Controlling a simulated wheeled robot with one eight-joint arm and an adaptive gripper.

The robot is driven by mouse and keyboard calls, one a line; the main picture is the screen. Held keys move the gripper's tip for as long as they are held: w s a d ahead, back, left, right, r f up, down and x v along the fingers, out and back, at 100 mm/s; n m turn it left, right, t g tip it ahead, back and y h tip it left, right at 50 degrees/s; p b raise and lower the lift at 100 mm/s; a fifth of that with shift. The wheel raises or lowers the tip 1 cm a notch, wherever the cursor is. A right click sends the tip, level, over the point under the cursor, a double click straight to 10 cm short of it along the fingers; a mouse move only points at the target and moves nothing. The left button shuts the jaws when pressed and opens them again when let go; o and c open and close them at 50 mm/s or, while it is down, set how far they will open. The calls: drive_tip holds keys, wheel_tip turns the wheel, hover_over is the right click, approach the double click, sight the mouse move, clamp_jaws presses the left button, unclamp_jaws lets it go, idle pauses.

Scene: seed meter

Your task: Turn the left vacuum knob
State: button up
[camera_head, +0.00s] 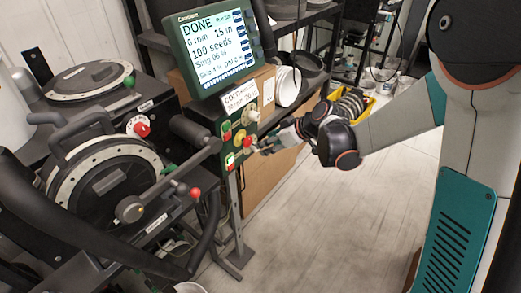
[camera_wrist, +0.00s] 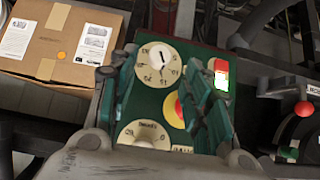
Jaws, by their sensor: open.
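The control panel below the screen carries two cream dials; I cannot read which is the left vacuum knob. In the wrist view, one dial (camera_wrist: 158,63) with a white pointer shows between the fingers. Another dial (camera_wrist: 143,135) sits lower, partly hidden by the gripper. A red button on a yellow disc (camera_wrist: 180,110) lies near the right finger, partly covered. My gripper (camera_wrist: 165,85) is open and empty, its fingers spread in front of the panel. In the head view my gripper (camera_head: 264,147) is close to the panel's lower right side; contact cannot be told.
The screen (camera_head: 212,45) reads DONE. A machine with round lids (camera_head: 112,190) and a red-ball lever (camera_head: 195,192) stands left of the panel. A cardboard box (camera_wrist: 62,45) shows in the wrist view. A yellow bin (camera_head: 366,105) is behind the arm. The floor at right is clear.

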sight(254, 147)
drive_tip(key=b+x, duration=0.1)
drive_tip(key=x, duration=0.4)
drive_tip(key=shift+w+a+f, duration=0.15)
drive_tip(key=shift+a+f, duration=0.1)
drive_tip(key=shift+f, duration=0.05)
drive_tip(key=c, duration=1)
